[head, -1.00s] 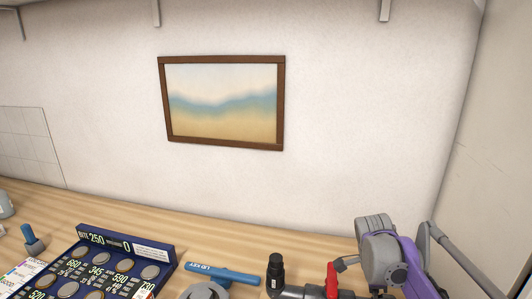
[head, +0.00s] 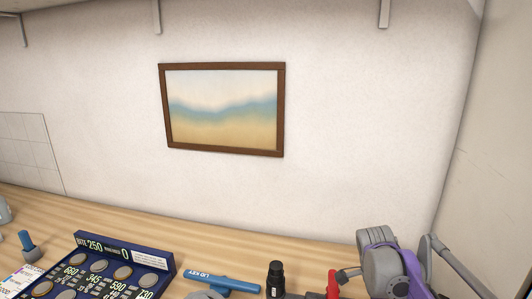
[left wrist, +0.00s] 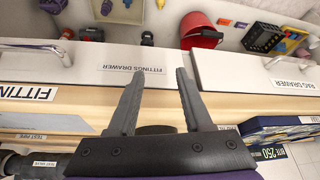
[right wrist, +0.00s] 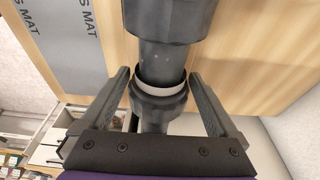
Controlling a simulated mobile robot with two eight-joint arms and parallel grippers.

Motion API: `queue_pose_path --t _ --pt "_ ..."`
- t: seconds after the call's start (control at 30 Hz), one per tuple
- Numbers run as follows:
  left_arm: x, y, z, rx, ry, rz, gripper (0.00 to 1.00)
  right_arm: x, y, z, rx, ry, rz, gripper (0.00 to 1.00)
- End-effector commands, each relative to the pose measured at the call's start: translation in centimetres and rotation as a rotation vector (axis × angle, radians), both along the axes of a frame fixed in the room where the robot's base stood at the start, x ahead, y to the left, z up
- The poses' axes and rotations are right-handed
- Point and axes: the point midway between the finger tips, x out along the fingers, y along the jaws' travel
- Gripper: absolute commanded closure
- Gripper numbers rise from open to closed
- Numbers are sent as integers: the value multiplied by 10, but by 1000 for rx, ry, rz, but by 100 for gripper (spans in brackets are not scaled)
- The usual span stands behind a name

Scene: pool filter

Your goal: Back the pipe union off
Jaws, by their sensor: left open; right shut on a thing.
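The pipe union (right wrist: 158,104) is a dark grey ribbed nut with a white ring above it, on a grey pipe, in the right wrist view. My right gripper (right wrist: 159,80) has one finger on each side of it and is shut on it. The contact faces are partly hidden. In the head view, only my right arm's grey and purple wrist shows at the lower right. My left gripper (left wrist: 156,75) is open and empty in the left wrist view, above the front edge of the bench. It is outside the head view.
The head view shows a blue coin board (head: 123,250), a blue lid key (head: 222,280), a black bottle-like part (head: 275,277) and a red handle (head: 333,284). Below the left gripper are the fittings drawer (left wrist: 95,70), rag drawer (left wrist: 245,73) and a red bucket (left wrist: 198,32).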

Motion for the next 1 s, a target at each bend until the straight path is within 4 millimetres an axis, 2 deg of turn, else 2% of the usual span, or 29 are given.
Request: queue_pose_path --t 0.03,0.1,0.27,0.3,0.57,0.8,1.0 --pt "0 0 0 0 0 0 50 0 0 0 0 0 0 85" --pt "0 0 0 0 0 0 50 0 0 0 0 0 0 94" --pt "1 0 6 0 -2 0 50 4 -1 1 21 90 0 94" --pt "1 0 4 0 -2 0 50 1 0 1 19 82 1 0" --pt "1 0 4 0 -1 0 50 2 1 0 19 80 1 0" --pt "1 0 7 0 -2 0 50 5 14 0 19 79 1 0" --pt "1 0 7 0 -2 0 50 5 13 0 19 81 0 0"
